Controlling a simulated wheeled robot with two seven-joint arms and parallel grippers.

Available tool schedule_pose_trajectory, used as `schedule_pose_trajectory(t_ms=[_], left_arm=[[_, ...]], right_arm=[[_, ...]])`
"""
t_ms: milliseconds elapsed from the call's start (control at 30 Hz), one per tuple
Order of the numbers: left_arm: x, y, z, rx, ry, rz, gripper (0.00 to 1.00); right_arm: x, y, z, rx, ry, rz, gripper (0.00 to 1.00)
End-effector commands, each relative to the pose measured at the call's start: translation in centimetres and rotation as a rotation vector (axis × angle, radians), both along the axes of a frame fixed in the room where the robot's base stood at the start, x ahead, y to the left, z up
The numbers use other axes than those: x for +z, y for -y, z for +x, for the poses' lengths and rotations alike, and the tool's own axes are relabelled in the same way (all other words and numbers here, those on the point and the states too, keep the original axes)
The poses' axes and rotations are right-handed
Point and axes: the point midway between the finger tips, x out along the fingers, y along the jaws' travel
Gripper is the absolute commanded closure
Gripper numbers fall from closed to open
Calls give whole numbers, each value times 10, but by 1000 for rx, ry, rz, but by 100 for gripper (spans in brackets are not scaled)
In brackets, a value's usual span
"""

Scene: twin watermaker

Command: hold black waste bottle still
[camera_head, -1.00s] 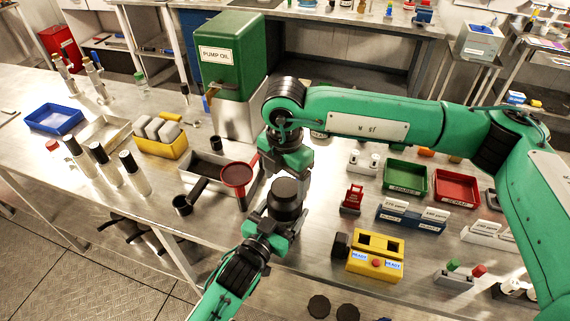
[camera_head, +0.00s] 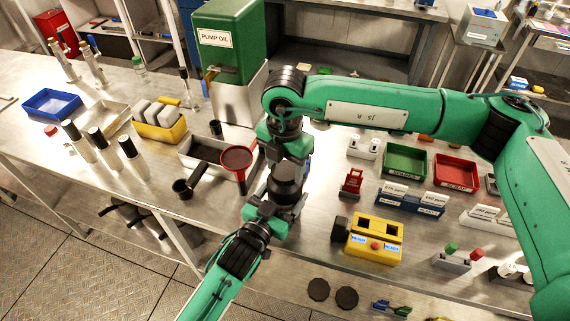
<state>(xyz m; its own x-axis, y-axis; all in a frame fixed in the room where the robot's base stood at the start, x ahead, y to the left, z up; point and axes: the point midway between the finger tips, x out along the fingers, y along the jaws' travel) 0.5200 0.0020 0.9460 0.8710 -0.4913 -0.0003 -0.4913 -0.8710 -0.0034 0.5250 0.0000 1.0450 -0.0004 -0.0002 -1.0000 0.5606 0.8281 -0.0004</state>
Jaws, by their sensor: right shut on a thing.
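The black waste bottle (camera_head: 287,178) is a dark round shape, upright over the table's front part. My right gripper (camera_head: 290,150) comes down on it from above and is shut, apparently on its top; the fingertips are partly hidden by my arm. My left gripper (camera_head: 264,222) reaches in from below, close beside the bottle's lower front. Its fingers overlap the bottle's base in the picture, and I cannot tell whether they touch it or how far they are closed.
A red funnel (camera_head: 237,158) stands just left of the bottle, close to my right gripper. The green pump oil tank (camera_head: 231,45) is behind. A yellow device (camera_head: 374,240) stands at the right front, with a green tray (camera_head: 404,160) and a red tray (camera_head: 456,171) farther back.

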Motion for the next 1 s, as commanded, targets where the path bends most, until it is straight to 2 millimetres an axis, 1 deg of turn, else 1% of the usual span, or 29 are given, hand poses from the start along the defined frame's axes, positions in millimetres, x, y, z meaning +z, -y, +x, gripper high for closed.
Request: schedule_pose_trajectory(t_ms=[1000], left_arm=[[0, 0, 0, 0, 0, 1, 87]], right_arm=[[1, -1, 0, 1647, 0, -1, 72]])
